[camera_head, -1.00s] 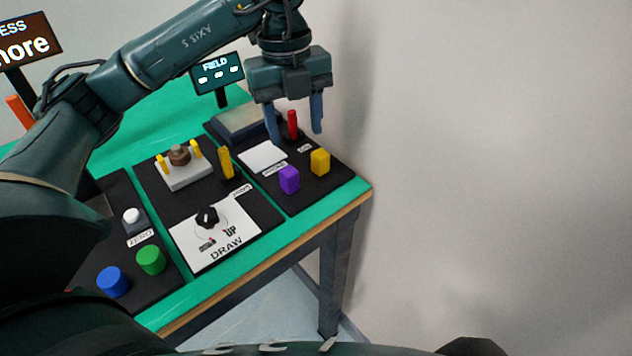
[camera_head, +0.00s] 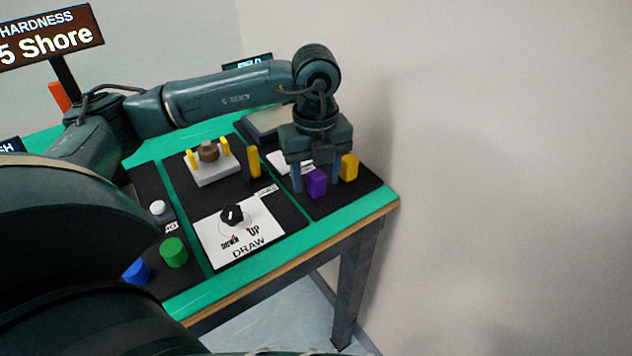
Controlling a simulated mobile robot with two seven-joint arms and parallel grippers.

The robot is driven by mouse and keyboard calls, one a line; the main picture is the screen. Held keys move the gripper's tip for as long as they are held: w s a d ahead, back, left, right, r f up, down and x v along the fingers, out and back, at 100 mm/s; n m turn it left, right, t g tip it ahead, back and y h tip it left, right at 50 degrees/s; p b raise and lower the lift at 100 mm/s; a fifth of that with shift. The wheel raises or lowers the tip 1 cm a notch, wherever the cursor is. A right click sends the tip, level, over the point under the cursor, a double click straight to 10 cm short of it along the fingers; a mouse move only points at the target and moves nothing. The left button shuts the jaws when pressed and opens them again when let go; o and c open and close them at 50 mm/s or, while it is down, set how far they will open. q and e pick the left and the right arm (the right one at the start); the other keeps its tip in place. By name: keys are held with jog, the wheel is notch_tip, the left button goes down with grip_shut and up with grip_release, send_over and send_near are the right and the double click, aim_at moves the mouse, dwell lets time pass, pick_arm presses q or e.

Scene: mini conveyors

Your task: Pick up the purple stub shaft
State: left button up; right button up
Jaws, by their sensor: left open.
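The purple stub shaft (camera_head: 317,184) is a short upright purple block on the black panel at the right end of the green table. My left gripper (camera_head: 315,182) points down over this panel. Its two blue-grey fingers are open, one on each side of the purple piece in the picture. The purple piece shows in front of the gripper's lower part; I cannot tell whether it lies fully between the fingers or touches them. My right gripper is not in view.
A yellow block (camera_head: 349,167) stands close to the right finger. Left are a yellow upright piece (camera_head: 254,163), a white fixture (camera_head: 216,175), a black knob (camera_head: 232,215) and green (camera_head: 173,252) and blue (camera_head: 137,271) cylinders. A wall (camera_head: 500,150) rises at right.

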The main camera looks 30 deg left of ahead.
pick_arm(q)
jog(key=shift+f, duration=0.65)
jog(key=shift+c, duration=0.5)
jog(key=c, duration=1)
